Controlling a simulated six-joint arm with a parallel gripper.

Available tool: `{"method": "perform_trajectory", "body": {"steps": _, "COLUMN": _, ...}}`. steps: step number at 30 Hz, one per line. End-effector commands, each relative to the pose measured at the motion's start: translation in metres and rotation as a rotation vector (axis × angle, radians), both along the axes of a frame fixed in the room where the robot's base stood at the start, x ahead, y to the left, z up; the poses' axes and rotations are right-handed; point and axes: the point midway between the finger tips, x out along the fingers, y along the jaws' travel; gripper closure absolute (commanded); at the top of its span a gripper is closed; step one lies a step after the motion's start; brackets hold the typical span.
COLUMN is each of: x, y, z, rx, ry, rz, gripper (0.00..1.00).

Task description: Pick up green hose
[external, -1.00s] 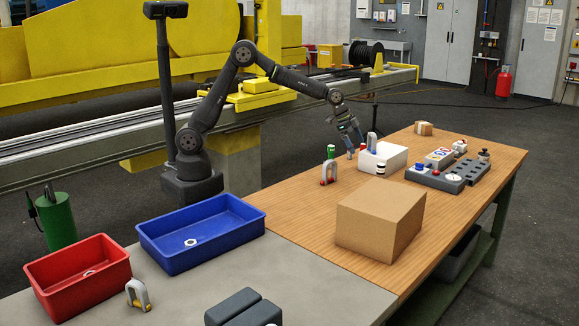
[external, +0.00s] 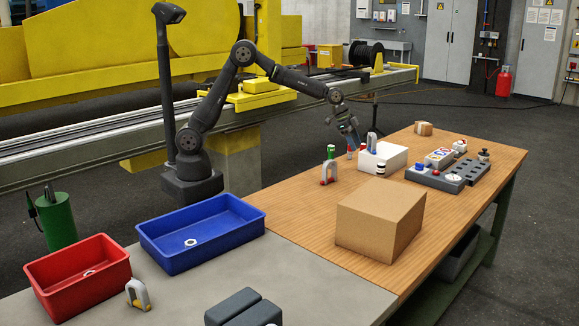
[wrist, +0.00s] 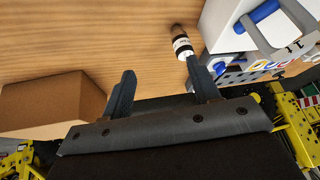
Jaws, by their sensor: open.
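In the external view, a small upright green piece (external: 331,151) stands on the wooden table, just behind a grey shackle (external: 325,169) with red ends. It looks like the green hose, and the shackle partly hides its lower part. My gripper (external: 354,142) is open and empty, fingers pointing down, to the right of the green piece and near the white box. In the wrist view my gripper (wrist: 160,85) has its two fingers wide apart. No green hose can be made out in the wrist view.
A white box (external: 383,158) with a blue-handled part stands right of my gripper. A black-and-white cylinder (wrist: 182,47) is near one finger in the wrist view. A cardboard box (external: 380,217) stands nearer. Blue (external: 200,232) and red (external: 80,276) bins are at left.

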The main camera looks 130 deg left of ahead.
Motion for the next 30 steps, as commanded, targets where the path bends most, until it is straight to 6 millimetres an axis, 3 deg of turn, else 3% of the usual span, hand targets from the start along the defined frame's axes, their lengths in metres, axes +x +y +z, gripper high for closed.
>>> {"method": "perform_trajectory", "body": {"steps": 5, "x": -0.028, "y": 0.012, "z": 0.008, "rx": -0.11, "ry": 0.022, "rz": 0.234, "gripper": 0.44}}
{"method": "perform_trajectory", "body": {"steps": 19, "x": -0.139, "y": 0.042, "z": 0.04, "rx": -0.351, "ry": 0.107, "rz": 1.187, "gripper": 0.44}}
{"method": "perform_trajectory", "body": {"steps": 26, "x": -0.164, "y": 0.046, "z": 0.049, "rx": -0.365, "ry": 0.114, "rz": 1.416, "gripper": 0.44}}
{"method": "perform_trajectory", "body": {"steps": 30, "x": -0.167, "y": 0.047, "z": 0.037, "rx": -0.368, "ry": 0.118, "rz": 1.44, "gripper": 0.44}}
